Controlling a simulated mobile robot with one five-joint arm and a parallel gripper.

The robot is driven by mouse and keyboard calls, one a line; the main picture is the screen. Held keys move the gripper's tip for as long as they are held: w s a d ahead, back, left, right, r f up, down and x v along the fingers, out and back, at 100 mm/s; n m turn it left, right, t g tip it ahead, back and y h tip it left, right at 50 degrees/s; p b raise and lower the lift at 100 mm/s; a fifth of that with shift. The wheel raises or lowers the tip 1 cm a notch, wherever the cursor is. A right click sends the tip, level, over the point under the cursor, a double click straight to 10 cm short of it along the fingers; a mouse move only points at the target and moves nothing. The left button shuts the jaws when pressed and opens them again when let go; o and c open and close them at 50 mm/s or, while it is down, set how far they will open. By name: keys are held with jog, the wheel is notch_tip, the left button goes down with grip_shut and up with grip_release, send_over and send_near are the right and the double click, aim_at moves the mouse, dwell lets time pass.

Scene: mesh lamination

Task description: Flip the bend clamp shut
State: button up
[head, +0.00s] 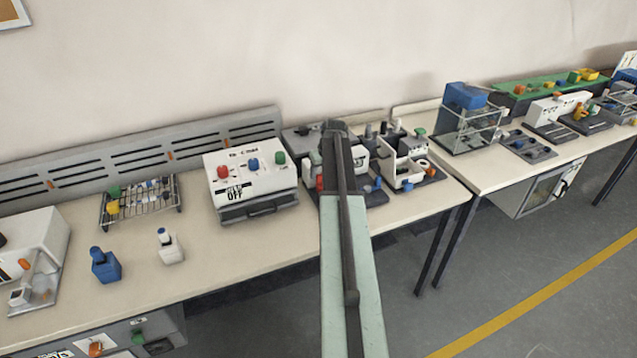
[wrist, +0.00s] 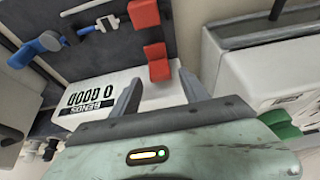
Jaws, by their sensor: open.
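The bend device shows in the wrist view as a white box (wrist: 108,88) with a counter reading "0000 BENDS", beside a dark grey plate (wrist: 105,45). Two red blocks (wrist: 145,14) (wrist: 157,62) sit in line by the box; they may be the bend clamp, but I cannot tell its state. My gripper (wrist: 160,90) is open and empty. Its fingers point at the box and the lower red block, with no clear contact. In the head view my arm covers much of the device, and a bit of red (head: 320,183) shows at its left edge.
A white box with coloured knobs and an ON/OFF label (head: 250,178) stands left of my arm. Other small equipment (head: 408,170) stands close on the right. A wire rack (head: 140,200), a blue bottle (head: 105,266) and a white bottle (head: 170,248) stand farther left on the bench.

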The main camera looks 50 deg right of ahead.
jog(key=b+x, duration=0.1)
jog(key=x, duration=0.2)
jog(key=shift+a+r, duration=0.1)
jog(key=shift+r, duration=0.1)
jog(key=shift+c, duration=0.3)
grip_shut()
jog(key=shift+s, duration=0.15)
dwell(0.7)
